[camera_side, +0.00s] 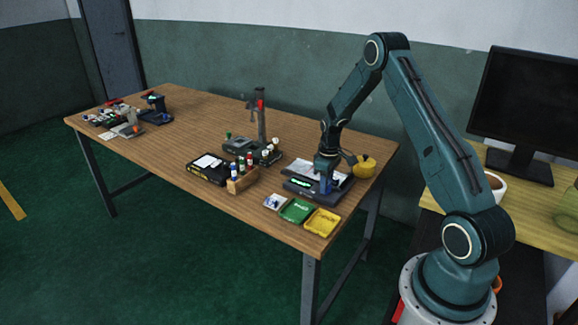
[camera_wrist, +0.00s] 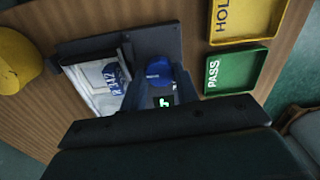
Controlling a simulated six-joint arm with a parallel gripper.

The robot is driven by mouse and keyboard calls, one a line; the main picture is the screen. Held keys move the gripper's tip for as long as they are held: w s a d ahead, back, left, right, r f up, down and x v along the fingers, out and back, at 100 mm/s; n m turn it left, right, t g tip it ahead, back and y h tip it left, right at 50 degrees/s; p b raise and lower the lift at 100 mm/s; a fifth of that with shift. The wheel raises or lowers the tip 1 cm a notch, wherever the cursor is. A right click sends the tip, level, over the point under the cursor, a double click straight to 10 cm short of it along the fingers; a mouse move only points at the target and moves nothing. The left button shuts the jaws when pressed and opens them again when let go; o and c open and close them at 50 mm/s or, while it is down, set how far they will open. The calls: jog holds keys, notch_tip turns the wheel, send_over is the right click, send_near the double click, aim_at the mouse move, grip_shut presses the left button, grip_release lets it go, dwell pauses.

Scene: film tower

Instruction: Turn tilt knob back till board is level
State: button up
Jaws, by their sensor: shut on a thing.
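My gripper (camera_side: 326,176) is lowered at a dark flat device (camera_side: 296,190) near the right end of the table. It is shut on a blue round-topped piece (camera_wrist: 157,70), which also shows low between the fingers in the side view (camera_side: 325,187). I cannot tell whether this piece is the tilt knob. A small green-lit display (camera_wrist: 163,101) shows on the device, partly hidden by my gripper in the wrist view. A pale board or tray (camera_wrist: 98,82) with a blue round label lies beside the blue piece. I cannot tell whether a board is level.
A green PASS tray (camera_side: 297,210) and a yellow HOLD tray (camera_side: 321,223) lie at the front edge. A yellow round object (camera_side: 364,167) sits behind my gripper. A post stand (camera_side: 262,125) and a wooden rack of bottles (camera_side: 242,180) stand left. The table's middle-left is clear.

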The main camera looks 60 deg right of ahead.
jog(key=shift+n, duration=0.6)
jog(key=o, duration=1)
jog(key=shift+c, duration=0.2)
notch_tip(320, 180, up, 14)
jog(key=shift+d, duration=0.15)
